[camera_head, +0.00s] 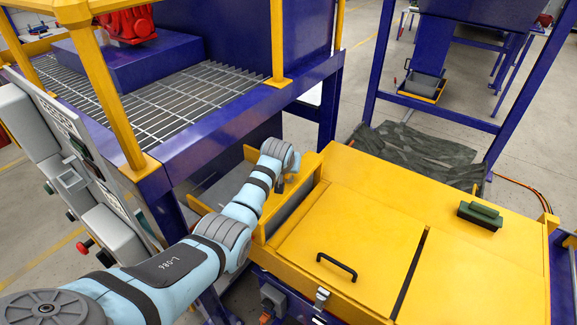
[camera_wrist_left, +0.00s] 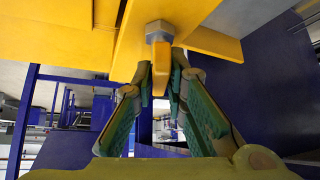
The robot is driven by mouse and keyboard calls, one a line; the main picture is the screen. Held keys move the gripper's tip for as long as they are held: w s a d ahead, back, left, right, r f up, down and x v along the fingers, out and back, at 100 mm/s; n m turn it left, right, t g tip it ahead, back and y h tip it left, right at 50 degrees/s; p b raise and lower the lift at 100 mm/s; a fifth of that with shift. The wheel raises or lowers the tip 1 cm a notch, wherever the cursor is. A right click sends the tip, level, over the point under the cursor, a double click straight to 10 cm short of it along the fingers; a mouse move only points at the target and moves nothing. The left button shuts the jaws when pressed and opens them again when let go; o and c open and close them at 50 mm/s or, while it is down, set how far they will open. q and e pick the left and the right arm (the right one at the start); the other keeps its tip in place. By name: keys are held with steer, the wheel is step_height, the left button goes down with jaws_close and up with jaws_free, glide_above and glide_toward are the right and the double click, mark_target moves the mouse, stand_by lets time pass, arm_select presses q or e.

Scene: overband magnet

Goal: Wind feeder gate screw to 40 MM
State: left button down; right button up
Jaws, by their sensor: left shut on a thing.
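In the left wrist view, a grey hex-headed screw (camera_wrist_left: 159,31) sticks out below a yellow plate, with a narrow yellow piece (camera_wrist_left: 160,70) hanging under it. My left gripper (camera_wrist_left: 161,82) has its green-padded fingers on both sides of the yellow piece and is shut on it. In the head view, my left arm reaches to the near left end of the yellow feeder (camera_head: 362,222); its fingers and the screw cannot be made out there. No scale or millimetre reading is legible. My right gripper is not in view.
A black handle (camera_head: 337,266) and a dark green block (camera_head: 480,215) are on the feeder's yellow covers. A blue frame (camera_head: 438,110) stands behind.

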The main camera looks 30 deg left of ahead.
arm_select(q)
steer(key=shift+d+n+y, duration=0.1)
steer(key=shift+n+y, duration=0.3)
steer(key=shift+n, duration=0.2)
steer(key=shift+f+n+g+y+b, duration=0.2)
steer(key=shift+n+g+y+b, duration=0.1)
steer(key=shift+n+y+b, duration=0.15)
steer(key=shift+r+n+g+y+b, duration=0.15)
steer(key=shift+n+g+y+b, duration=0.45)
steer(key=shift+n+b, duration=0.75)
steer(key=c, duration=1.5)
jaws_free()
steer(key=shift+c, duration=0.2)
steer(key=shift+s+r, duration=0.1)
